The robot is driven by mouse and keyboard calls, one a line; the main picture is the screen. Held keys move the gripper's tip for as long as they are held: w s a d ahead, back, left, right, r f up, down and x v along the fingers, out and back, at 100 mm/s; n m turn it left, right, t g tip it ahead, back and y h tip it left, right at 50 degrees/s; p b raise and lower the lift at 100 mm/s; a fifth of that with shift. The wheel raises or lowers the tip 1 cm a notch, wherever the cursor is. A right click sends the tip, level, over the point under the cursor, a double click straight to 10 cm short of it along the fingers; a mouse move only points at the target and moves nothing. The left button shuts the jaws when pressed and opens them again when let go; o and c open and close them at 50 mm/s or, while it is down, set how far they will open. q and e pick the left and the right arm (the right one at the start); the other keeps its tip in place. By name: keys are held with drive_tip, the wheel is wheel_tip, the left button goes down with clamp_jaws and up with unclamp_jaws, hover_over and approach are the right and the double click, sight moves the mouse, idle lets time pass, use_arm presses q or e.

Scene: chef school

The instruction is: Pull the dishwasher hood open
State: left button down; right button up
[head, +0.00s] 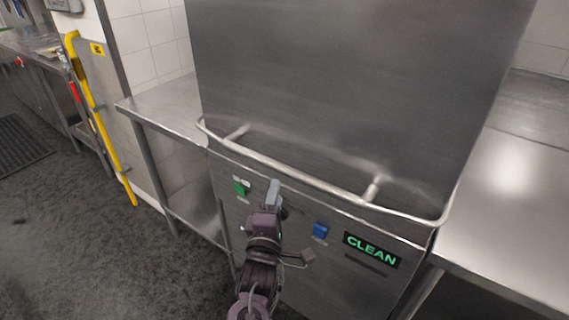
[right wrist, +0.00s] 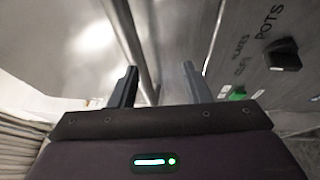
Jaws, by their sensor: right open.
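The dishwasher hood (head: 345,85) is a large steel box, down over the machine's front panel. Its handle (head: 300,183) is a long curved steel bar across the front, near the hood's lower edge. My right gripper (head: 274,187) is just in front of and below the bar, left of its middle. In the right wrist view, my right gripper (right wrist: 160,85) is open, with its fingers apart. The bar (right wrist: 134,50) runs into the gap between them, closer to the left finger. I cannot tell whether it touches. My left gripper is not in view.
The front panel has a green switch (head: 241,188), a blue switch (head: 320,231) and a lit CLEAN sign (head: 371,250). A black knob (right wrist: 283,56) shows in the right wrist view. Steel counters stand left (head: 165,108) and right (head: 520,220). Dark floor (head: 70,240) is open at left.

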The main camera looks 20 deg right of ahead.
sight(283, 174)
drive_tip(key=r, duration=0.2)
drive_tip(key=r+h, duration=0.1)
drive_tip(key=shift+s+d+r, duration=0.15)
drive_tip(key=shift+s+d, duration=0.2)
drive_tip(key=x, duration=0.7)
drive_tip(key=shift+w+d+p, duration=0.2)
drive_tip(key=shift+w+p, duration=0.05)
drive_tip(key=shift+p, duration=0.2)
clamp_jaws()
